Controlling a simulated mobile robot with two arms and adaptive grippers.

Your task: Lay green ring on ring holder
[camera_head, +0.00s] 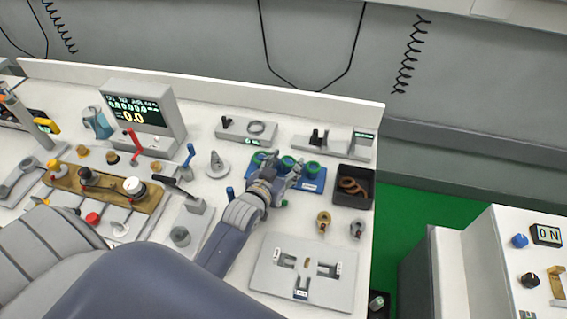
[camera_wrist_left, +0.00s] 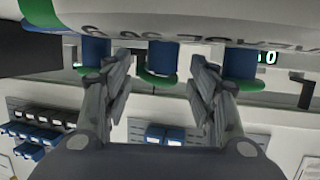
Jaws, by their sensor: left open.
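The blue ring holder (camera_head: 313,186) lies in the middle of the bench in the head view. Green rings (camera_head: 312,166) show on its blue posts in a row. In the left wrist view, several blue posts (camera_wrist_left: 160,56) stand side by side with green rings around or beside them. My left gripper (camera_head: 280,180) is over the front of the holder, hiding part of it. In the left wrist view, my left gripper (camera_wrist_left: 163,68) is open, with the middle post and its green ring (camera_wrist_left: 158,82) seen between the fingertips. I cannot tell whether they touch. My right gripper is not in view.
A black bin (camera_head: 367,201) with brown rings stands right of the holder. A white plate with slots (camera_head: 266,276) lies in front. Brass and grey knobs (camera_head: 323,221) stand between them. A monitor (camera_head: 140,113) and a grey cone (camera_head: 216,164) are to the left. The bench ends at right.

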